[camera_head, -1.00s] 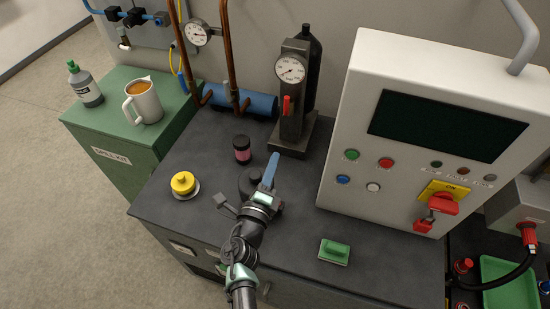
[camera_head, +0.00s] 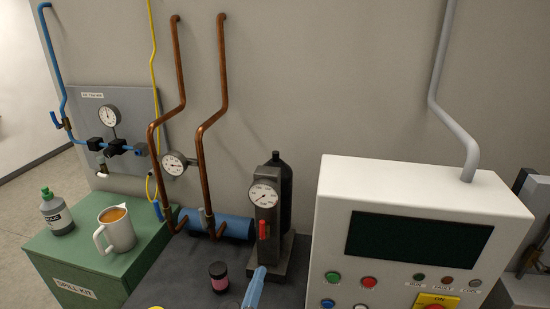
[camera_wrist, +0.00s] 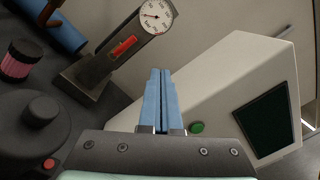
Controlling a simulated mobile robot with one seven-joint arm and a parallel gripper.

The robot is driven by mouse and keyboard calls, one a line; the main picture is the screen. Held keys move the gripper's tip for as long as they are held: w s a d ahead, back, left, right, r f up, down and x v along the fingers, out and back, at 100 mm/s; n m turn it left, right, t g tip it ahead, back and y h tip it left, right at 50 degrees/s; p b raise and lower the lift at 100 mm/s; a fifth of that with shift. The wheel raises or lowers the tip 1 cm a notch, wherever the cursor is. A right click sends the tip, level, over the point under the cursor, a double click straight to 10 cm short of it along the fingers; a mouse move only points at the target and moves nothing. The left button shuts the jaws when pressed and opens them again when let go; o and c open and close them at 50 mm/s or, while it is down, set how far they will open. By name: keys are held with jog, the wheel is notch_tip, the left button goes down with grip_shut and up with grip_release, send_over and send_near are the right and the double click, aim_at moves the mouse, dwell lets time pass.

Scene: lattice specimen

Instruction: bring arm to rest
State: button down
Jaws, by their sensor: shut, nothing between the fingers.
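My gripper (camera_head: 257,275) shows at the bottom edge of the head view, where only its blue fingers are visible. The rest of my arm is cut off below the frame. In the wrist view, my gripper's two blue fingers (camera_wrist: 161,98) lie together, shut, with nothing held. They point toward the gap between the gauge stand and the white control box. No contact with either shows.
A gauge stand with a red lever (camera_head: 264,228) stands behind the fingers. The white control box (camera_head: 325,215) is to the right. A dark jar with a pink label (camera_head: 218,277) stands left. A mug (camera_head: 116,231) and bottle (camera_head: 57,214) stand on the green cabinet (camera_head: 85,270).

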jog(key=d+r+m+t+h+b, duration=0.15)
jog(key=d+r+m, duration=0.25)
jog(key=r+m, duration=0.85)
jog(key=d+r+m+h+b, duration=0.2)
jog(key=d+r+m+b, duration=0.1)
jog(key=r+m, duration=1)
jog(key=s+a+r+m+t+y+b, duration=0.1)
jog(key=s+r+m+t+y+b, duration=0.1)
jog(key=s+r+m, duration=0.6)
jog(key=s+a+r+m+t+y+b, duration=0.1)
jog(key=s+r+m+t+y, duration=0.4)
jog(key=s+r+m, duration=0.4)
notch_tip(320, 180, up, 3)
jog(key=s, duration=0.2)
jog(key=shift+s+a+f+y+b, duration=0.15)
jog(key=shift+s+a+y+b, duration=0.15)
jog(key=shift+s+y+b, duration=0.1)
jog(key=shift+w+f+t, duration=0.1)
jog(key=shift+t, duration=0.15)
